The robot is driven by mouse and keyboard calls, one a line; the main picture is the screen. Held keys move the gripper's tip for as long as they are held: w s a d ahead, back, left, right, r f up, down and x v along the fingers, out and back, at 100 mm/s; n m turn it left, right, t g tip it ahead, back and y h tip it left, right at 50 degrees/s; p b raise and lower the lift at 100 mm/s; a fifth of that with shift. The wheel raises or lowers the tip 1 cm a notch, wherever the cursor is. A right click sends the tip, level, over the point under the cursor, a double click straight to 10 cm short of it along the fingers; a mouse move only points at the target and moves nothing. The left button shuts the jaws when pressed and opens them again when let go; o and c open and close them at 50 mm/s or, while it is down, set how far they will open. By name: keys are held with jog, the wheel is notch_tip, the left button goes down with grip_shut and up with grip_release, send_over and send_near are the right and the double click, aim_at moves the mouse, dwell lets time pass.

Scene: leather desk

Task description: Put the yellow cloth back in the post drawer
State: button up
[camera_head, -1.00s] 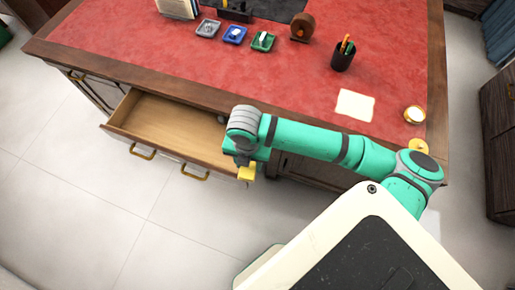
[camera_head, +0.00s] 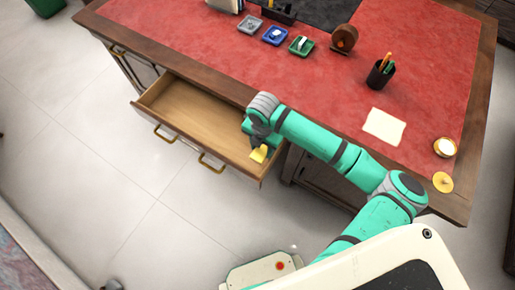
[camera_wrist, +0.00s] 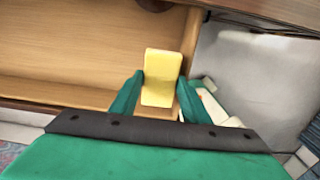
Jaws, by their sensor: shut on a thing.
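The yellow cloth (camera_head: 259,154) is a small yellow block-like piece in my gripper (camera_head: 258,146). In the wrist view the cloth (camera_wrist: 161,77) stands between the two green fingers of my gripper (camera_wrist: 158,95), which is shut on it. The open drawer (camera_head: 190,115) has a bare wooden floor and two brass handles. My gripper holds the cloth over the drawer's right end, near its front right corner. Whether the cloth touches the drawer cannot be told. My wrist hides part of the drawer's right end.
The red-topped desk (camera_head: 200,40) carries grey, blue and green trays (camera_head: 301,45), a tape roll (camera_head: 344,38), a pen cup (camera_head: 381,74), a paper sheet (camera_head: 384,126), a candle-like jar (camera_head: 444,147) and a yellow disc (camera_head: 442,182). The drawer's left part is clear.

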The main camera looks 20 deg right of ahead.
aim_at(257, 150)
jog(key=w+f, duration=0.3)
jog(key=shift+a+f, duration=0.3)
jog(key=shift+w+f, duration=0.1)
jog(key=shift+f, duration=1.5)
jog(key=o, duration=1)
jog(key=shift+f, duration=0.15)
notch_tip(257, 150, up, 12)
jog(key=shift+r, duration=0.2)
